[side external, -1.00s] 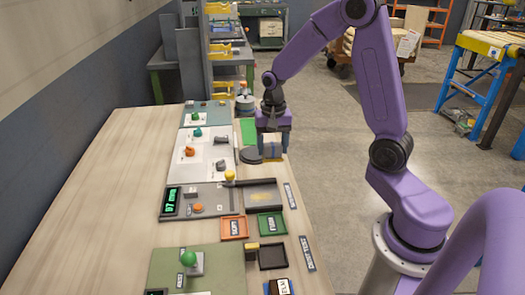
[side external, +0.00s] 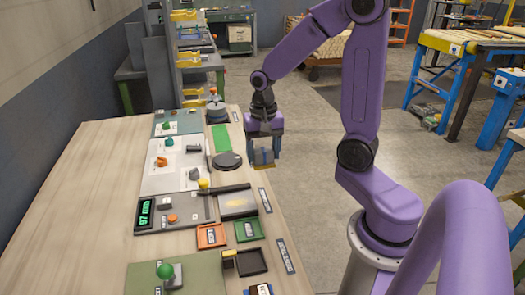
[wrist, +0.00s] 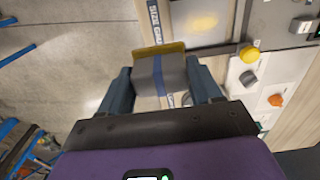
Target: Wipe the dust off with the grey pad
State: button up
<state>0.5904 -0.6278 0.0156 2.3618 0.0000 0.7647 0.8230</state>
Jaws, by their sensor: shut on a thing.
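My gripper (side external: 263,150) is shut on the grey pad (side external: 263,157), a grey block with a blue band and a yellow-brown lower edge. In the wrist view the pad (wrist: 160,72) sits between the two blue-grey fingers (wrist: 161,88). The gripper holds it raised at the right edge of the bench, beside the round dark disc. The pale yellow dust (side external: 238,204) lies on a grey plate nearer the camera, and it also shows in the wrist view (wrist: 202,21). The pad is apart from this dust.
A dark bar with a yellow knob (side external: 203,184) crosses the plate's far edge. The round dark disc (side external: 227,161) lies left of my gripper. Orange (side external: 211,237) and green (side external: 248,230) trays stand nearer the camera. The bench's left side is bare.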

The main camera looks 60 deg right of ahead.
jog(key=shift+c, duration=0.7)
jog(key=w+a+f, duration=0.5)
jog(key=w, duration=0.2)
jog(key=shift+w+f, duration=0.15)
jog(key=shift+f, duration=3.1)
jog(key=shift+a+f, duration=0.2)
jog(key=shift+f, duration=0.15)
jog(key=shift+c, duration=0.3)
jog(key=shift+s+a+f, duration=0.1)
jog(key=shift+s+a, duration=1.15)
jog(key=shift+s, duration=0.1)
jog(key=shift+w+d, duration=1.25)
jog(key=shift+d, duration=0.3)
jog(key=shift+s+d, duration=0.25)
jog(key=shift+d, duration=0.05)
jog(key=shift+s, duration=0.25)
jog(key=shift+s+a, duration=1.35)
jog(key=shift+a, duration=0.05)
jog(key=shift+w+d, duration=1.55)
jog(key=shift+d, duration=0.05)
notch_tip(320, 180, up, 8)
jog(key=shift+s+a+r, duration=0.1)
